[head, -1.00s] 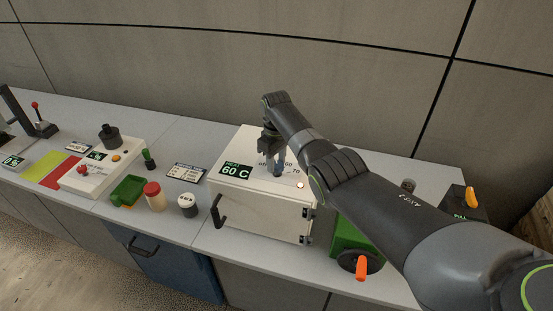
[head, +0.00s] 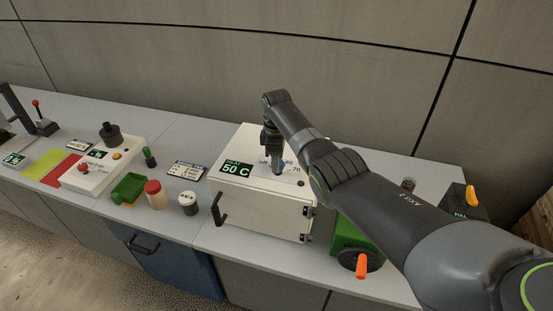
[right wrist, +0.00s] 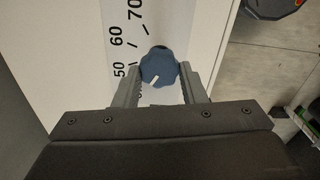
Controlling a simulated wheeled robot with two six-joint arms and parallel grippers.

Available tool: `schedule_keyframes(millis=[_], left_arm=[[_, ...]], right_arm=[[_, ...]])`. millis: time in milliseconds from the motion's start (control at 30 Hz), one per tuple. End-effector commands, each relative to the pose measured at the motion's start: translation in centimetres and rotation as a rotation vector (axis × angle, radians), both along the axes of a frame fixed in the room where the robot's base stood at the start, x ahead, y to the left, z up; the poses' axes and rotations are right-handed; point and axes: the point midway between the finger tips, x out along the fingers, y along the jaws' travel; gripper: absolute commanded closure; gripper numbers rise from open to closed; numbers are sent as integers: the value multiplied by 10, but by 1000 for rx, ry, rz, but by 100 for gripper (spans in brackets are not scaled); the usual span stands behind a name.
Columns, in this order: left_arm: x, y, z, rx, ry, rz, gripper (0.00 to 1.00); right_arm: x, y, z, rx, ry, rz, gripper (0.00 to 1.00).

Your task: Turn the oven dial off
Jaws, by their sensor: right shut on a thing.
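The white oven (head: 250,208) stands on the counter with a green display (head: 236,169) reading 50 C. Its blue dial (head: 279,169) is on the top face, partly hidden by my right gripper (head: 272,152). In the right wrist view the dial (right wrist: 158,66) is a lobed blue knob with a white pointer mark toward the lower left, near the 50 mark. Printed numbers 50, 60 and 70 lie beside it. My right gripper (right wrist: 160,78) is shut on the dial, one finger on each side. My left gripper is not in view.
Left of the oven are a label card (head: 186,170), a white-lidded jar (head: 188,203), a red-lidded jar (head: 155,193) and a green tray (head: 129,188). A green device with an orange handle (head: 361,265) stands right of the oven, under my right arm.

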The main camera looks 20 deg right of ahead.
Motion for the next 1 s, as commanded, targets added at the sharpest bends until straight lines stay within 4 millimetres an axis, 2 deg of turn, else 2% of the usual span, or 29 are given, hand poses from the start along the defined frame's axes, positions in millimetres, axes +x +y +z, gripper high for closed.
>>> schedule_keyframes(millis=[367, 400, 533, 867, 1000], left_arm=[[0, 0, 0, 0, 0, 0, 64], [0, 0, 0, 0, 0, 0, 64], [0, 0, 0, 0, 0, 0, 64], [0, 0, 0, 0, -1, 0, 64], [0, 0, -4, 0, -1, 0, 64]], right_arm=[[2, 0, 3, 0, -8, 7, 85], [2, 0, 3, 0, -8, 7, 59], [2, 0, 2, -1, -6, 6, 42], [1, 0, 2, 0, -3, 5, 41], [2, 0, 11, 0, -4, 5, 41]])
